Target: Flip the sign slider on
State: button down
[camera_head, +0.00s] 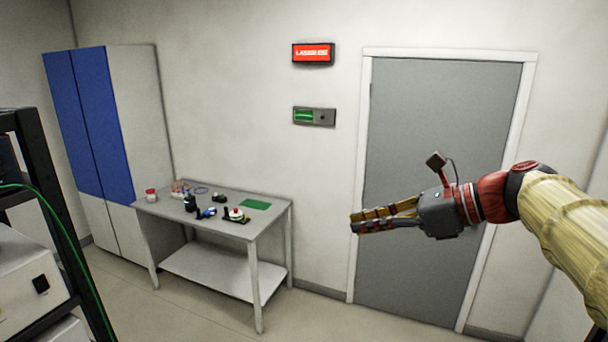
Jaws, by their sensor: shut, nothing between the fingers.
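The sign slider (314,117) is a small grey wall panel with a green field on its left and a dark round knob (321,118) toward its right. Above it on the wall is a lit red sign (313,53) with white lettering, too small to read surely. My gripper (352,222) reaches in from the right, in front of the grey door. It is shut and empty, with its fingers pointing left. In the picture it is below and to the right of the slider panel, clearly apart from it.
A grey door (440,130) in a white frame is to the right of the panel. A table (262,226) with several small items and a green mat (254,204) stands below left. A blue and white cabinet (103,120) is behind. A black rack (50,180) with equipment edges the left.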

aim_at(325, 117)
jog(key=i+j+z, duration=0.2)
jog(key=i+j, duration=0.25)
jog(key=i+j+z, duration=0.15)
jog(key=i+j, duration=0.2)
jog(key=j, duration=0.15)
jog(key=i+z, duration=0.25)
jog(key=i, duration=0.65)
jog(key=i+j+z, duration=0.1)
jog(key=i+z, duration=0.15)
jog(key=i, duration=0.6)
jog(key=i+u, duration=0.15)
jog(key=i, duration=0.35)
jog(key=i+l+u, duration=0.15)
jog(key=i, duration=0.3)
jog(key=i+l+u, duration=0.15)
jog(key=i, duration=0.3)
jog(key=i+l+u, duration=0.2)
jog(key=i, duration=0.25)
jog(key=i+j, duration=0.4)
jog(key=j, duration=0.1)
